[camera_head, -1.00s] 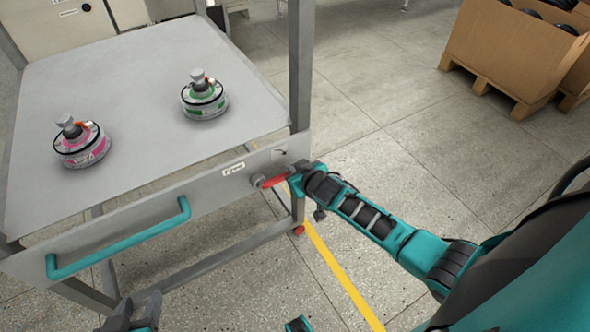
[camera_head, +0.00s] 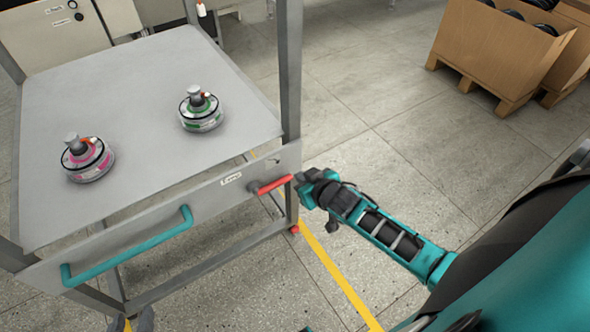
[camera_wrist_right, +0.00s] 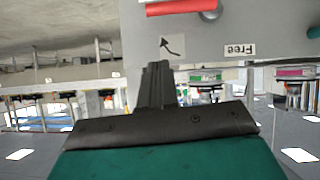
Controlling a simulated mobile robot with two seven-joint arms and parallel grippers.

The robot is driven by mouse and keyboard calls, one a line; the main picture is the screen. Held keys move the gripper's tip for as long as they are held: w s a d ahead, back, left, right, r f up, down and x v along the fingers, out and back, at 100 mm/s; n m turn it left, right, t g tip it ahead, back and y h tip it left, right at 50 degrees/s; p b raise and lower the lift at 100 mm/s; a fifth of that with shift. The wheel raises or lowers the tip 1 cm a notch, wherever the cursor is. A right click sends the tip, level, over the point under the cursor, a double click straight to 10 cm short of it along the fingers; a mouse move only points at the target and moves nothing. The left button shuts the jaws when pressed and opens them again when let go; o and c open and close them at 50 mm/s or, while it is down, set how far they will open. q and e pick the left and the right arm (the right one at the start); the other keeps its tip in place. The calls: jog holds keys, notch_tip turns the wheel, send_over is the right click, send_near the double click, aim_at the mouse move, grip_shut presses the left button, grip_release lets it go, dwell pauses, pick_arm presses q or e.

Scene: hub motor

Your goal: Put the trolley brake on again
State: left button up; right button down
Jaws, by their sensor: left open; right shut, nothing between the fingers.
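The trolley (camera_head: 150,120) stands at the left with a grey top and a front panel. Its red brake lever (camera_head: 273,184) sits at the panel's right end, pointing right along the panel from its pivot. It shows at the top of the right wrist view (camera_wrist_right: 180,7). A "Free" label (camera_head: 231,179) is left of the pivot; an arrow mark (camera_wrist_right: 172,45) is also on the panel. My right gripper (camera_head: 301,177) is shut and empty, close to the lever's free end; contact is unclear.
A pink-marked hub motor (camera_head: 87,160) and a green-marked one (camera_head: 201,111) rest on the trolley top. A teal handle (camera_head: 128,248) is on the front panel. A cardboard box on a pallet (camera_head: 497,52) stands back right. Floor between is clear.

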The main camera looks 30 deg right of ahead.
jog(key=shift+v, duration=0.95)
jog(key=s+a+r+n+y+p, duration=0.1)
jog(key=s+a+r+y+p, duration=0.1)
jog(key=s+a+r, duration=0.3)
jog(key=s+a, duration=0.4)
jog(key=s, duration=0.4)
jog(key=shift+a+n+g+p, duration=0.3)
jog(key=shift+a+p, duration=0.05)
jog(key=shift+p, duration=0.05)
